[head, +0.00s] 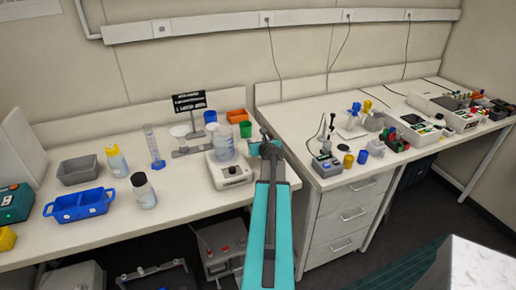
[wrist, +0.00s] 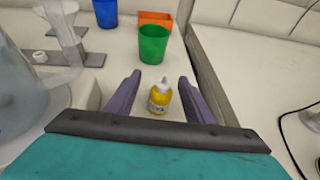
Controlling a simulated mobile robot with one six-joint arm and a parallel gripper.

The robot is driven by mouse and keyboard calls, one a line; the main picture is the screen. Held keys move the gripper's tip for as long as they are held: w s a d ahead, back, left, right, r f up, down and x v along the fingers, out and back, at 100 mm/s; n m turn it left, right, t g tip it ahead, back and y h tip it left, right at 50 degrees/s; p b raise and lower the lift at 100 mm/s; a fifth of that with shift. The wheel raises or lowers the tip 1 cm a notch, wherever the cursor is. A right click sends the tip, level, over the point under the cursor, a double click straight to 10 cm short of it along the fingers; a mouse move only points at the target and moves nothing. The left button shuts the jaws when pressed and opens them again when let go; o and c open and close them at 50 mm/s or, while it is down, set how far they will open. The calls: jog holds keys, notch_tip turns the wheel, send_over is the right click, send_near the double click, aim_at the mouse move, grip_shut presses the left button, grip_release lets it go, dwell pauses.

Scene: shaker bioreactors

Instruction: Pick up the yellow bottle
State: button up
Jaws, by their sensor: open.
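The yellow bottle (wrist: 159,102), small with a pale pointed top and a label, stands upright in the wrist view. My gripper (wrist: 160,79) is open, with one dark finger on each side of it and a visible gap to each. In the head view my gripper (head: 266,144) is over the right end of the left bench, and the small bottle is hidden behind it. A different, larger bottle with a yellow cap (head: 116,160) stands far to the left.
A green cup (wrist: 153,44), an orange bin (wrist: 156,18) and a blue cup (wrist: 105,12) stand beyond the bottle. A stirrer plate (head: 230,175) with a clear vessel (head: 224,145) is close on the left. The bench's right edge and a gap are close on the right.

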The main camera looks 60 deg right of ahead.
jog(key=shift+d, duration=0.1)
jog(key=shift+s, duration=0.1)
jog(key=c, duration=1)
jog(key=shift+c, duration=0.2)
jog(key=shift+r+b, duration=0.35)
jog(key=shift+r, duration=4.6)
